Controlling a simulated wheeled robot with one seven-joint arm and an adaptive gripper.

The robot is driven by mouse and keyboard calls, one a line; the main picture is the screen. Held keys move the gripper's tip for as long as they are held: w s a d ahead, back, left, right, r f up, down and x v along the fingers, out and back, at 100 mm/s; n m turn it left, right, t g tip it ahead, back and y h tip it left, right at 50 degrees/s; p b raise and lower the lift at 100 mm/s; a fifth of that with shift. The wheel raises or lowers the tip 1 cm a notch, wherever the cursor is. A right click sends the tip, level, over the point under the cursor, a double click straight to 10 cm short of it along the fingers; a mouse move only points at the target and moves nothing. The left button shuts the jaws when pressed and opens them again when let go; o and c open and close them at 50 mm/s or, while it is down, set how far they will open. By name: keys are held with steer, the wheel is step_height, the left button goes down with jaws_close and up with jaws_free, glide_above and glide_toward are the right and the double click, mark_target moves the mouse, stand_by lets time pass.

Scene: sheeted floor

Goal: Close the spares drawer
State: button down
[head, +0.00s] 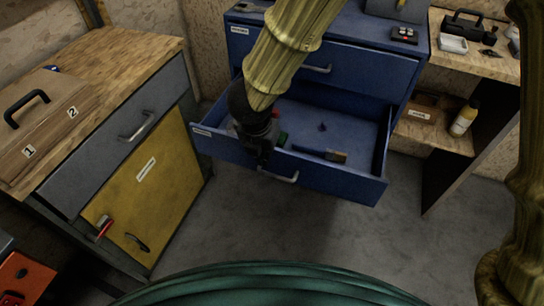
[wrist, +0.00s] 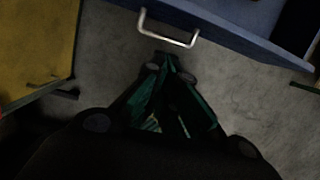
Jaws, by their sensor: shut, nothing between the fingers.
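A blue drawer (head: 335,182) in the blue cabinet is pulled well out; its label is too small to read. Its silver handle (head: 279,177) is on the front panel and also shows in the wrist view (wrist: 168,30). My gripper (head: 263,165) is shut and empty at the drawer front, near the handle's left end. In the wrist view my fingertips (wrist: 166,60) point at the handle and appear just short of it; contact is not clear.
The upper blue drawer (head: 285,62) is shut. A wooden-topped bench (head: 130,60) with a yellow door (head: 150,185) stands left. The grey floor (head: 300,230) before the drawer is clear.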

glide_toward(272, 157)
steer(key=shift+s+d+f+b, duration=0.15)
steer(key=shift+s+d+f, duration=0.1)
steer(key=shift+f, duration=0.6)
steer(key=shift+s+d+f+b, duration=0.1)
steer(key=shift+s+f, duration=0.15)
steer(key=shift+f, duration=0.65)
steer(key=shift+s+d+f+b, duration=0.15)
steer(key=shift+s+d+f, duration=0.1)
steer(key=shift+f, duration=0.6)
